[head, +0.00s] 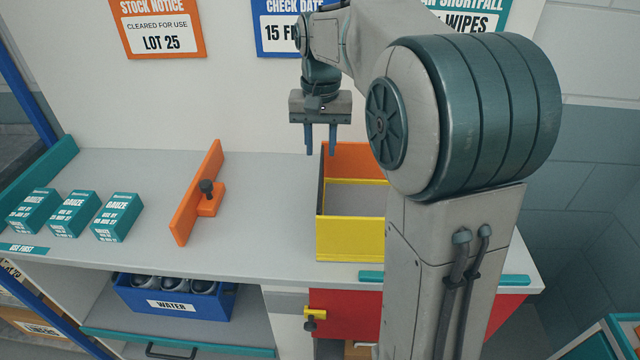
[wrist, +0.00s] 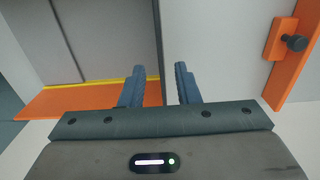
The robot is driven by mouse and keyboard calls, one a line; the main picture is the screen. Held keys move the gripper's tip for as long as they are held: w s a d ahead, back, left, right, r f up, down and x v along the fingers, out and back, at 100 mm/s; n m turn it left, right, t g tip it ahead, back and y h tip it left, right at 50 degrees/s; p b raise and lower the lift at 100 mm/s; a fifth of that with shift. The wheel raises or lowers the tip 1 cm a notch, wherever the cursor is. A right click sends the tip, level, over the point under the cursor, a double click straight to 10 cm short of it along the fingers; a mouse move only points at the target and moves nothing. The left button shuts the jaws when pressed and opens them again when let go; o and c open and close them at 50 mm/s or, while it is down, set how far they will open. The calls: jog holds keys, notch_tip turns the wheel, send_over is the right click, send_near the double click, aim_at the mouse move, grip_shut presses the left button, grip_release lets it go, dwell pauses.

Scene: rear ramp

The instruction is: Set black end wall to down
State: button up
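The open box on the counter has a yellow front wall (head: 350,238) and an orange back wall (head: 358,160). A thin dark edge at its left end (head: 320,190) appears to be the black end wall, seen almost edge-on and apparently upright. It also shows as a dark line in the wrist view (wrist: 156,40). My gripper (head: 320,150) points down above the box's back left corner, fingers apart and empty. In the wrist view my gripper (wrist: 160,70) has its fingertips near that dark line; contact cannot be told. My arm hides the box's right end.
An orange panel with a black knob (head: 207,188) stands left of the box. Several teal gauze boxes (head: 73,215) sit farther left. Bare counter (head: 265,200) lies between panel and box. A blue water bin (head: 175,295) is on the shelf below.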

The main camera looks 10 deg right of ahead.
aim_at(320, 185)
notch_tip(320, 185, down, 12)
jog(key=shift+r, duration=0.25)
grip_shut()
